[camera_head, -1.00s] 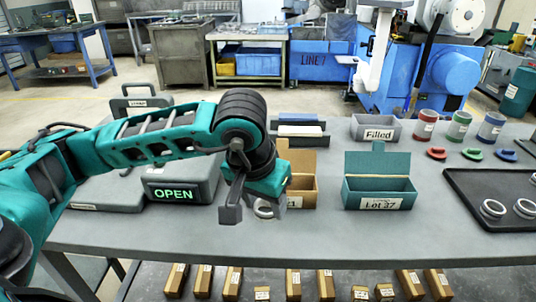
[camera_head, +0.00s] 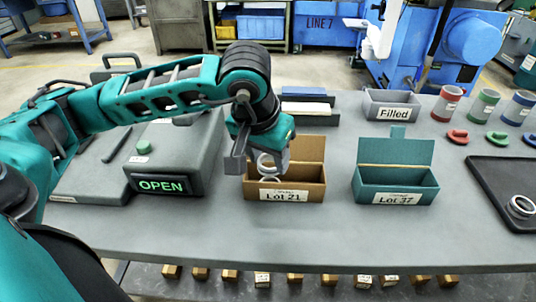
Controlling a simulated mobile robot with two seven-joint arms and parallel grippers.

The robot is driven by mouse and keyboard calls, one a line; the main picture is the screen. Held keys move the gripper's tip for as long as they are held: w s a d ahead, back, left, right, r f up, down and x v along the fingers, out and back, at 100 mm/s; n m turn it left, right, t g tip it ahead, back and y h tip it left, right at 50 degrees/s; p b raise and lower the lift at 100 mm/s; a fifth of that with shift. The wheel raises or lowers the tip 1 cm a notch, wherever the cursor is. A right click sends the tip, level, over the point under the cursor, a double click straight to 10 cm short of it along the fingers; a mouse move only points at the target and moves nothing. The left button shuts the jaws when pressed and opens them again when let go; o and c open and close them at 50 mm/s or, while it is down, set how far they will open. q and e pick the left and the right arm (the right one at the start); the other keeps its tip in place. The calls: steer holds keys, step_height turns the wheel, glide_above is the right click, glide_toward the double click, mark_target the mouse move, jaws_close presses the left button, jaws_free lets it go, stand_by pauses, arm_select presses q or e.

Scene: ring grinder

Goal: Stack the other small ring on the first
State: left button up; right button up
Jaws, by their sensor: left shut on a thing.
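My left gripper (camera_head: 262,163) is shut on a small pale metal ring (camera_head: 268,168), held upright in front of the open brown Lot 21 box (camera_head: 313,170). The gripper fingers hide part of the ring. Another pale ring (camera_head: 521,207) lies on the black tray (camera_head: 487,178) at the right edge of the view; whether it is one ring or two stacked is too small to tell. The held ring is far to the left of it. My right gripper is not in view.
The teal Lot 37 box (camera_head: 395,187) stands open between the held ring and the tray. A grey Filled bin (camera_head: 392,106) and coloured cans (camera_head: 448,104) stand behind. A grey machine with an OPEN sign (camera_head: 161,186) is at left. The front table strip is clear.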

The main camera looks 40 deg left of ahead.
mark_target(269, 157)
arm_select(q)
steer(key=shift+w+a+f+b, duration=0.35)
steer(key=shift+w+f, duration=0.2)
steer(key=shift+f, duration=0.15)
steer(key=shift+w+a+f+b, duration=0.35)
steer(key=shift+w+f, duration=0.2)
steer(key=shift+f, duration=0.1)
steer(key=shift+w+f+b, duration=0.1)
steer(key=shift+f+b, duration=0.95)
steer(key=shift+b, duration=0.05)
steer(key=shift+f+b, duration=0.6)
steer(key=shift+b, duration=0.05)
steer(key=shift+s+f+b, duration=0.3)
steer(key=shift+f+b, duration=0.2)
steer(key=shift+f, duration=0.1)
steer(key=shift+w+f, duration=0.15)
steer(key=shift+f, duration=0.05)
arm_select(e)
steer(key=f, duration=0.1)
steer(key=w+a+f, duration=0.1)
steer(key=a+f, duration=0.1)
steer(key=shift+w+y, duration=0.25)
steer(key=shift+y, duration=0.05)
arm_select(q)
steer(key=shift+b, duration=0.3)
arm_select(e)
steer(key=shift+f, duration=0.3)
